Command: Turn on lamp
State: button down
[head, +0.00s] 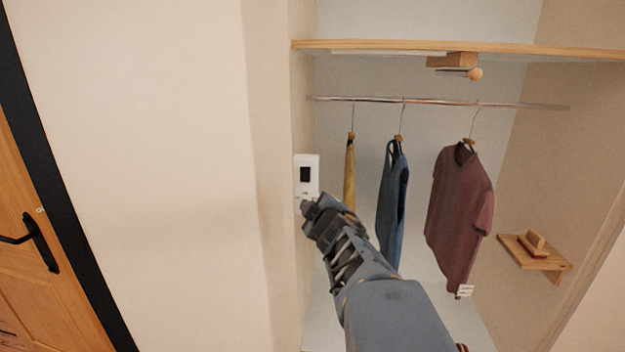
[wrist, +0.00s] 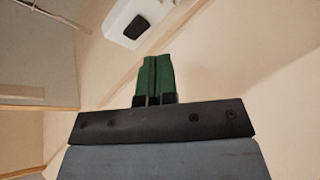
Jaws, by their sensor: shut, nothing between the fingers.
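A white wall unit with a dark panel (head: 306,175) is mounted on the narrow wall edge left of the closet opening in the head view. It also shows at the top of the wrist view as a white plate (wrist: 122,22), partly cut off by the frame. My gripper (head: 306,207) reaches up to the lower part of this unit in the head view. In the wrist view its green fingers (wrist: 158,72) are together and empty, just below the plate. I cannot tell whether the fingertips touch the unit. No lamp is recognisable in either view.
A closet rail (head: 430,101) holds a yellow garment (head: 349,180), a blue one (head: 390,205) and a maroon shirt (head: 462,210) beside my arm. A wooden shelf (head: 560,51) is above, a small shelf (head: 555,262) at right. A wooden door (head: 35,270) is at far left.

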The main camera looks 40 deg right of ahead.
jog(key=shift+s+d+r+n+t+y+p, duration=0.1)
jog(key=shift+s+d+r+n+t+y, duration=0.45)
jog(key=shift+n+y, duration=0.9)
jog(key=shift+s+d+r+n+t+y+p, duration=0.2)
jog(key=shift+d+r+n+y, duration=0.5)
jog(key=shift+n, duration=1.3)
jog(key=shift+s+d+r+n+t+y+p, duration=0.1)
jog(key=shift+s+d+r+n+t+y, duration=0.3)
jog(key=shift+d+n+y, duration=1)
jog(key=shift+a+n+h, duration=0.25)
jog(key=shift+a+n, duration=0.1)
jog(key=shift+a, duration=0.3)
jog(key=p, duration=0.2)
send_near(306, 178)
jog(key=w+a, duration=0.3)
jog(key=w, duration=0.1)
jog(key=shift+w+d+f, duration=0.15)
jog(key=shift+w+d, duration=0.5)
jog(key=shift+d, duration=0.1)
jog(key=shift+w+d+f, duration=0.1)
jog(key=shift+w+d, duration=0.5)
